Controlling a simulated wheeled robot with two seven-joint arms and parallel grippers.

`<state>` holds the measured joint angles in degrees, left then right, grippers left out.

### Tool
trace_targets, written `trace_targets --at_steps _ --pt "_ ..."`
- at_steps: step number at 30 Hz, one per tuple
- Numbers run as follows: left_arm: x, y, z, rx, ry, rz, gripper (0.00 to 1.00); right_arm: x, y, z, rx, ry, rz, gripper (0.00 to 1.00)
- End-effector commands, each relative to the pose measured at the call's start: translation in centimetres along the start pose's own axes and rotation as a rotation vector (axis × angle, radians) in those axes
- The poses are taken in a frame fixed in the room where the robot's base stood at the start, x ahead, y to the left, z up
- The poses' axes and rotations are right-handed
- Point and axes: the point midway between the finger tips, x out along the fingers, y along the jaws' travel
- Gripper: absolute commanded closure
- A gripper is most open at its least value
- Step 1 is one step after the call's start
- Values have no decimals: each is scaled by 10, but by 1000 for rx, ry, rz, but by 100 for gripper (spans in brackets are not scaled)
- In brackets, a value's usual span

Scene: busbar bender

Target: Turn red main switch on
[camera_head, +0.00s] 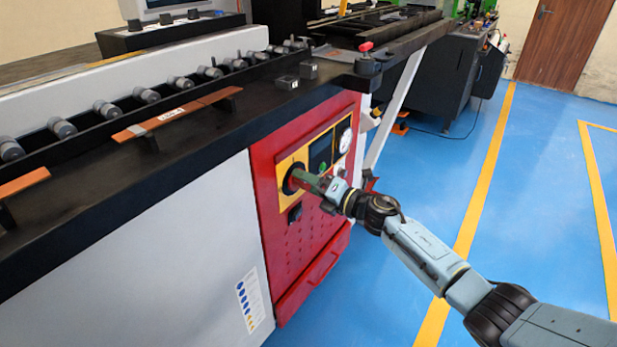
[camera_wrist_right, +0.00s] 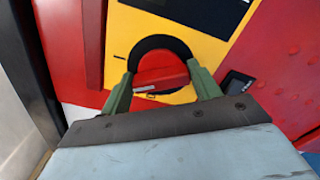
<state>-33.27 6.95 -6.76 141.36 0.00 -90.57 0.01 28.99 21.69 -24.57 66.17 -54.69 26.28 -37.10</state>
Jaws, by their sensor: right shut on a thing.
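The red main switch (camera_wrist_right: 160,72) is a red knob in a black ring on a yellow plate (camera_wrist_right: 190,96), seen in the right wrist view. My right gripper (camera_wrist_right: 163,82) has its green fingers on either side of the knob and is shut on it. The knob looks turned at a slight tilt in that view. My left gripper is not in view.
A dark display with a green light (camera_head: 321,160) and a white gauge (camera_head: 346,140) sit beside the switch. A black socket (camera_head: 294,212) is below it. The black bench edge (camera_head: 200,135) overhangs the panel. Blue floor (camera_head: 420,200) is clear at right.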

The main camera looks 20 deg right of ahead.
Motion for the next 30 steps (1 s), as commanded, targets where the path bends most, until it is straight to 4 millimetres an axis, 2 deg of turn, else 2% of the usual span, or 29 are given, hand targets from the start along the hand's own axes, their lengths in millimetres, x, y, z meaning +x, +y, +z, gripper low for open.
trace_targets --at_steps 6,15,21,30 --pt "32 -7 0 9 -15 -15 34 0 1 1 176 0 -1 61" --pt "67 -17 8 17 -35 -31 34 0 -1 0 399 1 -1 61" --pt "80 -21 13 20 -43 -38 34 0 -2 0 495 0 0 61" --pt "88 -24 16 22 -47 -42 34 0 -2 -1 552 1 0 61"
